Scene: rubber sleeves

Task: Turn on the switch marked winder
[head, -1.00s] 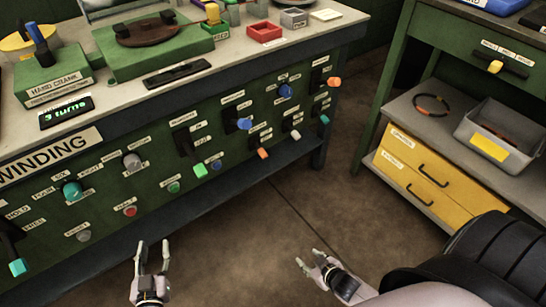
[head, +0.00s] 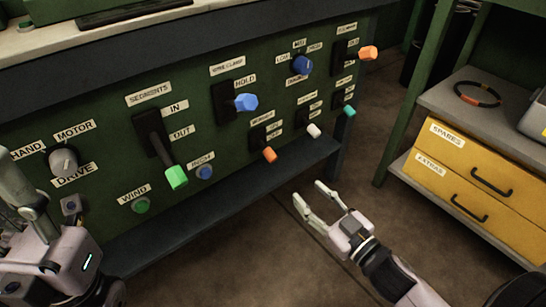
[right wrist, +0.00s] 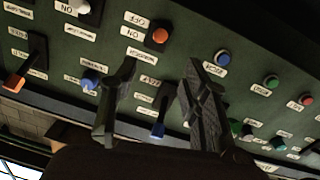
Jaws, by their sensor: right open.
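Several toggle switches sit low on the green panel. One is orange-tipped (head: 269,155), with its lever pointing down and out; its small labels are hard to read in the head view. It shows in the right wrist view (right wrist: 160,35) beside ON and OFF labels, upside down. A white-tipped switch (head: 314,131) and a teal-tipped one (head: 349,111) stand to its right. I cannot tell for certain which label says winder. My right gripper (head: 310,192) is open and empty, below and in front of these switches, touching none. My left gripper (head: 25,205) is cut off at the left edge.
A green-tipped lever (head: 177,177), a blue-tipped lever (head: 246,102) and a blue button (head: 204,172) are close by on the panel. A dark shelf ledge (head: 235,190) runs beneath. Yellow drawers (head: 470,175) stand at right. Floor between is clear.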

